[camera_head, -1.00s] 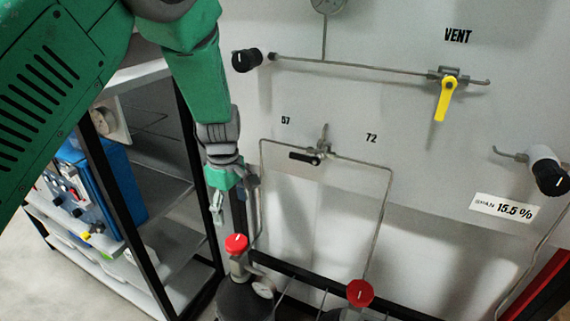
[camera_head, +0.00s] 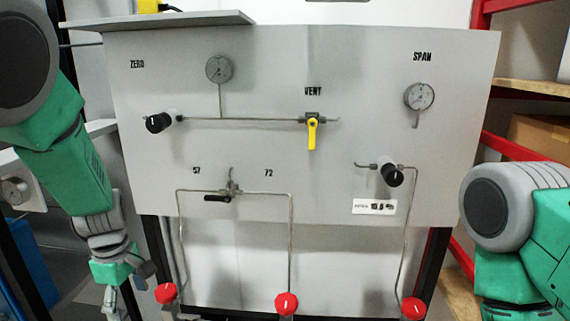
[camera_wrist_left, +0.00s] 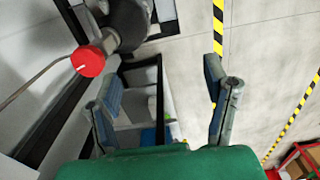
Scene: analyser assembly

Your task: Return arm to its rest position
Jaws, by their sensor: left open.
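My left arm (camera_head: 85,170) comes down at the left edge in the head view. Its left gripper (camera_head: 122,303) hangs low in front of the left side of the panel, beside the left red knob (camera_head: 166,293). In the left wrist view the left gripper (camera_wrist_left: 155,85) is open, with nothing between its fingers. There the red knob (camera_wrist_left: 88,61) is to the left of the fingers and apart from them. Part of my right arm (camera_head: 520,235) shows at the right edge. Its gripper is out of view.
The white panel (camera_head: 300,75) carries a yellow vent valve (camera_head: 312,132), black knobs (camera_head: 158,122), gauges (camera_head: 219,68) and thin pipes. More red knobs (camera_head: 287,303) stand below it. Red shelving (camera_head: 470,200) is on the right. The left wrist view shows bare floor (camera_wrist_left: 265,60) with striped tape.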

